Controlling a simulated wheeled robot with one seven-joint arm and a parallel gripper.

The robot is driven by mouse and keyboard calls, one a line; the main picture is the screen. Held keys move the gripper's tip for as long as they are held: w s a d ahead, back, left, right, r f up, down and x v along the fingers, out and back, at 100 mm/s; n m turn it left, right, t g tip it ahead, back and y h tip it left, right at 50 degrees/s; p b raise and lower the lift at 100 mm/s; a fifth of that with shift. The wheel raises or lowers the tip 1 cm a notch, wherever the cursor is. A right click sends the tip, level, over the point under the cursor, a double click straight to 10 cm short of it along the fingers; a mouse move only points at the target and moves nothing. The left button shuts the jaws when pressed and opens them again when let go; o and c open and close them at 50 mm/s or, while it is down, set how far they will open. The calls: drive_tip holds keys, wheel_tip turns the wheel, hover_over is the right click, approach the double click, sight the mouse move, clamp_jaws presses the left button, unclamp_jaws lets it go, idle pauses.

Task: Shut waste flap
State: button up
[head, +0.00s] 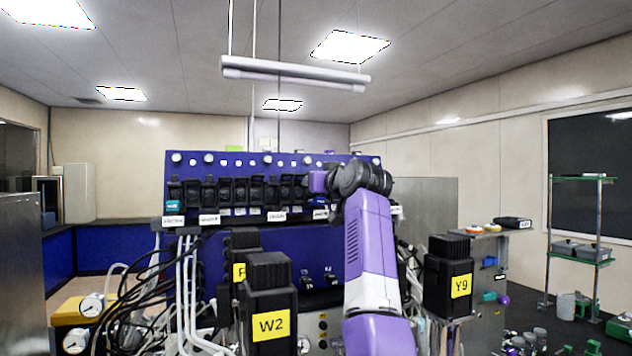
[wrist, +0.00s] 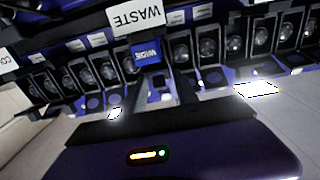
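The white WASTE label (wrist: 138,17) shows upside down at the top middle of the wrist view. Just below it is a blue piece with white lettering (wrist: 148,52), in line with a row of black flap units. A dark opening or flap (wrist: 158,82) lies under the blue piece; I cannot tell how far the flap is swung. In the head view my gripper (head: 319,182) is at the right part of the blue panel's flap row, mostly hidden by my wrist.
The blue panel (head: 270,165) carries several black flaps with white labels below. Black-capped units marked W2 (head: 271,326) and Y9 (head: 460,286) stand in front. Cables and white tubes (head: 187,290) hang at the left. A shelf rack (head: 578,252) stands far right.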

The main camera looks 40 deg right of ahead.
clamp_jaws()
drive_tip(key=f+t+b, duration=0.1)
drive_tip(key=b, duration=0.2)
drive_tip(key=shift+t+b, duration=0.3)
drive_tip(key=shift+t+h+b, duration=0.4)
drive_tip(key=shift+t+b, duration=0.4)
drive_tip(key=shift+b, duration=0.3)
drive_tip(key=shift+r+t+b, duration=0.15)
drive_tip(key=shift+t+b, duration=0.35)
drive_tip(key=shift+o, duration=0.7)
unclamp_jaws()
